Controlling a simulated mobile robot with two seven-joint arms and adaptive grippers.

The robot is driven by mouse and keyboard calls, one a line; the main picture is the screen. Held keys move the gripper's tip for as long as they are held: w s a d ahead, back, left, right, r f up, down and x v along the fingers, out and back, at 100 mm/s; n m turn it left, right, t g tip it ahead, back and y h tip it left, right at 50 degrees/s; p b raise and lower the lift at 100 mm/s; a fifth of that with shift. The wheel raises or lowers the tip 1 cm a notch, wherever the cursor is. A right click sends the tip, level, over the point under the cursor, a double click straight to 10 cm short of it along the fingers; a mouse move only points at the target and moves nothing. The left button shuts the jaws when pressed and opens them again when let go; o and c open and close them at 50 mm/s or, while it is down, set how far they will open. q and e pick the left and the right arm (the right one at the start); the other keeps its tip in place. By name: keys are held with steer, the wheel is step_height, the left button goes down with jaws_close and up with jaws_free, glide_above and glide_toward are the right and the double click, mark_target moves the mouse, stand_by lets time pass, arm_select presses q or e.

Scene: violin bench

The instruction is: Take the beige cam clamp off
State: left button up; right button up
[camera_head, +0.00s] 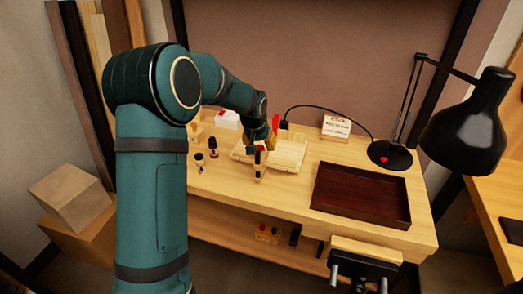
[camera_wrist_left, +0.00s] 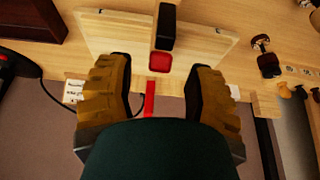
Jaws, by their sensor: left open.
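A pale wooden board (camera_head: 290,156) lies on the bench and also shows in the left wrist view (camera_wrist_left: 215,48). A clamp with a black block (camera_head: 258,157) and a beige lower part (camera_head: 258,174) stands at its front edge; the wrist view shows a black block (camera_wrist_left: 167,25), a red pad (camera_wrist_left: 160,63) and a red bar (camera_wrist_left: 150,98). My left gripper (camera_head: 270,140) is over the board, behind the black block. In the wrist view its tan fingers (camera_wrist_left: 157,90) are open, with the red bar between them; contact cannot be told. My right gripper is not in view.
A dark red tray (camera_head: 360,195) lies right of the board. A black lamp (camera_head: 470,130) stands at the right, a small card (camera_head: 336,127) behind. Small dark pegs (camera_head: 213,147) stand left of the board. A vise (camera_head: 365,260) sits at the bench's front edge.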

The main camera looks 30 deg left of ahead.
mark_target(261, 148)
arm_select(q)
steer(key=shift+x, duration=1.65)
jaws_close()
